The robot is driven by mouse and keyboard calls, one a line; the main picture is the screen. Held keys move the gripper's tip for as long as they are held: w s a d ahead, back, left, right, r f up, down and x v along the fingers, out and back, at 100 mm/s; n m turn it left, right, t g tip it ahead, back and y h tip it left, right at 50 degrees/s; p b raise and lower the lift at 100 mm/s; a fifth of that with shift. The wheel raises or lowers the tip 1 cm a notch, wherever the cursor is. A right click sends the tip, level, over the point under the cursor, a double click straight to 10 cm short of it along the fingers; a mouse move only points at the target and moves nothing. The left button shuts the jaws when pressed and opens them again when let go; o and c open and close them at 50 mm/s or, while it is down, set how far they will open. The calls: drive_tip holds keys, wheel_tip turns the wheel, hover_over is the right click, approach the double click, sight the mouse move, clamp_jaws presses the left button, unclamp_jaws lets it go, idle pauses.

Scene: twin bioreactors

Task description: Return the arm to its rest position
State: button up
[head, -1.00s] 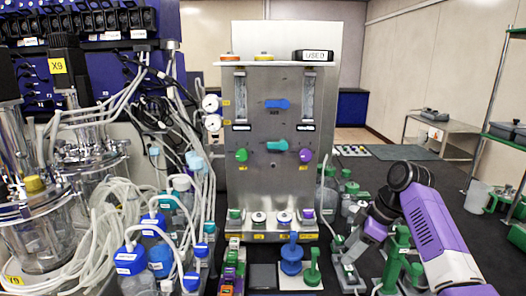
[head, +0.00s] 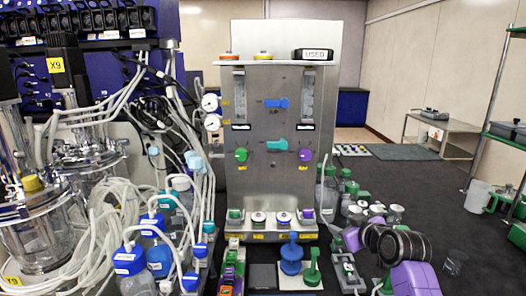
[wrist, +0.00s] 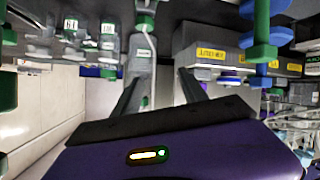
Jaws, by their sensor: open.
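My arm (head: 400,248), purple with black joints, is folded low at the right of the head view, over the dark bench. In the wrist view my gripper (wrist: 160,85) shows two dark fingers spread apart, with nothing between them. The wrist picture looks upside down. A bottle with a label (wrist: 142,58) appears beyond the gap between the fingers, apart from them. In the head view the fingers cannot be made out clearly.
A steel panel (head: 265,180) with coloured knobs stands in the middle. Bottles with blue caps (head: 130,258) and tubing crowd the left. Green holders (head: 312,268) and bottles stand near my arm. A green shelf rack (head: 500,110) is at the far right. The dark bench right of my arm is mostly clear.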

drive_tip(key=s+f+m+t+h, duration=0.1)
drive_tip(key=s+f+m, duration=0.1)
drive_tip(key=s, duration=0.5)
drive_tip(key=s+a+f+m+t+h, duration=0.1)
drive_tip(key=s+f+t, duration=0.1)
drive_tip(key=s, duration=0.6)
drive_tip(key=s+f+m+t, duration=0.1)
drive_tip(key=s+f+m, duration=0.1)
drive_tip(key=s, duration=0.5)
drive_tip(key=shift+s+a+f+m+t+h, duration=0.3)
drive_tip(key=shift+a+f+t+h, duration=0.1)
drive_tip(key=shift+f, duration=0.2)
drive_tip(key=s+a+r+g, duration=0.1)
drive_tip(key=s+g, duration=0.1)
drive_tip(key=s, duration=3.7)
drive_tip(key=shift+s+a+r+g, duration=0.15)
drive_tip(key=shift+a+r+g, duration=0.05)
drive_tip(key=shift+a+g, duration=0.15)
